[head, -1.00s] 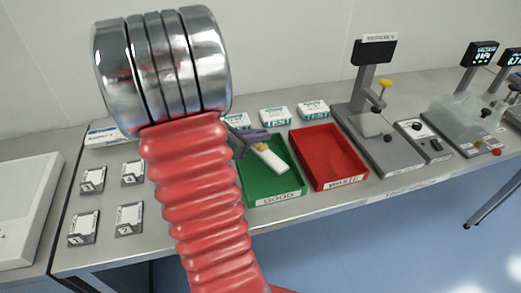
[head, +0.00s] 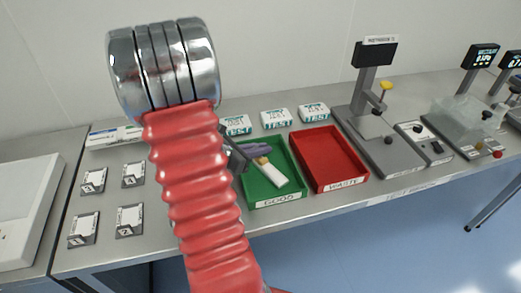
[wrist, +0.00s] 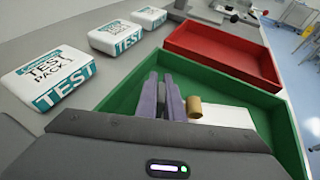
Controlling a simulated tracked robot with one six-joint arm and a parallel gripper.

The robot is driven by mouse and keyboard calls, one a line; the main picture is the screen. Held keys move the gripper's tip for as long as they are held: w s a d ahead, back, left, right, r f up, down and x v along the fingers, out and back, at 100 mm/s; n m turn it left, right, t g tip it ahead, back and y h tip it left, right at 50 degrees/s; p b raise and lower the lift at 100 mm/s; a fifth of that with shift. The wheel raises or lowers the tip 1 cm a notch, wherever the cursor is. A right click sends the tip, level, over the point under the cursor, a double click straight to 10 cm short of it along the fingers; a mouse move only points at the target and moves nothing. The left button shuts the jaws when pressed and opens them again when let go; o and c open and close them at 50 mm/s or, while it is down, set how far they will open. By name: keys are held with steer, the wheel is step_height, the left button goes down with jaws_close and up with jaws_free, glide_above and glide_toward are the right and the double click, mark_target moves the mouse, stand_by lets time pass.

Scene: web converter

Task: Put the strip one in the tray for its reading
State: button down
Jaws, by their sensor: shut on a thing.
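The strip (head: 277,175) is a flat white piece with a tan end, inside the outline of the green tray (head: 297,159) labelled GOOD. It also shows in the wrist view (wrist: 225,117), right of my purple fingers. My gripper (head: 262,151) is over this tray and shut on the strip near its tan end. The grip itself is partly hidden. I cannot tell whether the strip touches the tray floor. The red tray (head: 330,155), labelled WASTE, stands just right of the green one and looks empty.
Several white test packs (head: 275,118) stand behind the trays. Small metal holders (head: 130,219) stand at the left of the bench. A gauge stand with a dark display (head: 375,53) and other instruments with lit screens (head: 481,56) stand at the right.

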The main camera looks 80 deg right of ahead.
steer(key=c, duration=2.2)
jaws_free()
steer(key=shift+f, duration=0.1)
steer(key=shift+w+a+r, duration=0.3)
steer(key=shift+w+a, duration=0.05)
steer(key=v, duration=1.1)
steer(key=shift+s, duration=0.1)
